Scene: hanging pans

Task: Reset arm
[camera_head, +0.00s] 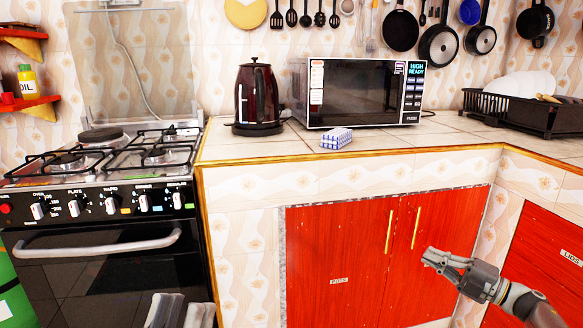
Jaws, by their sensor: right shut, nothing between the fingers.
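My right gripper (428,257) is at the lower right, in front of the red cupboard doors (335,262). Its fingers are shut and empty, pointing left, and appear just below the yellow door handles. I cannot tell how far it is from the doors.
A gas stove (100,205) stands at left. The counter holds a dark kettle (257,95), a microwave (355,92), a blue-white block (337,138) and a black dish rack (520,112). Pans (438,45) hang on the wall. The counter's front strip is mostly clear.

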